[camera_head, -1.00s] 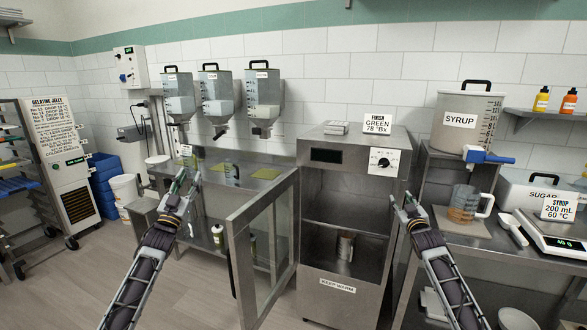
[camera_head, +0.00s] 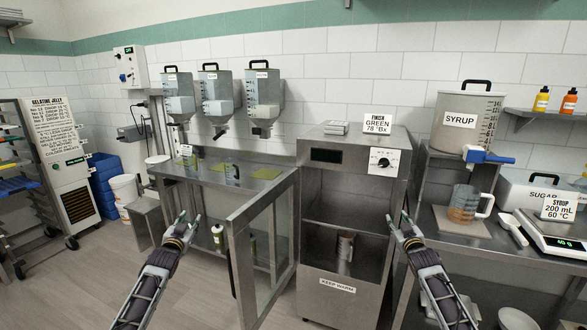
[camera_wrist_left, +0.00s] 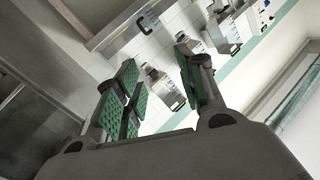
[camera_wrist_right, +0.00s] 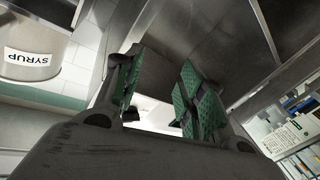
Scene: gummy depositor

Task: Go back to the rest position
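My left gripper (camera_head: 188,220) is in the air in front of the steel bench, left of the open glass cabinet door. In the left wrist view its green-padded fingers (camera_wrist_left: 160,90) stand apart with nothing between them. My right gripper (camera_head: 405,220) is in the air in front of the right edge of the warming cabinet (camera_head: 340,290). In the right wrist view its green-padded fingers (camera_wrist_right: 160,95) stand apart with nothing between them. Neither gripper touches anything that I can see.
The glass cabinet door (camera_head: 258,245) stands open between my arms. A metal cup (camera_head: 345,248) is inside the cabinet. On the right are a syrup pot (camera_head: 466,125), a measuring jug (camera_head: 464,203) and a scale (camera_head: 545,236). A bottle (camera_head: 218,236) stands below the bench.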

